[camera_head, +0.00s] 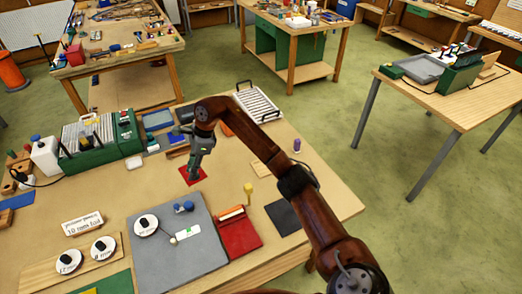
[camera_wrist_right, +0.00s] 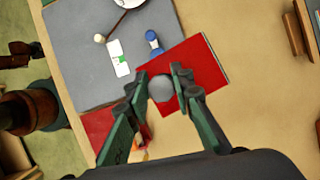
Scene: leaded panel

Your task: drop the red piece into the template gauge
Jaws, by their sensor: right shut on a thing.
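The red piece (camera_head: 193,176) is a flat red square beneath my right gripper (camera_head: 194,168), beyond the grey board in the head view. In the right wrist view, the red piece (camera_wrist_right: 200,75) has a round grey knob (camera_wrist_right: 161,88) between the fingertips of my right gripper (camera_wrist_right: 161,86), which is shut on it. The piece looks large there and overlaps the grey board's edge; its height above the table is hard to tell. I cannot tell surely which thing is the template gauge. My left gripper is not in view.
The grey board (camera_head: 165,262) carries blue knobs and a white disc. A red tray (camera_head: 237,240), a dark square (camera_head: 283,217) and a yellow-topped peg (camera_head: 248,190) stand to its right. A green machine (camera_head: 100,150) is at left, a white rack (camera_head: 257,103) at the back.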

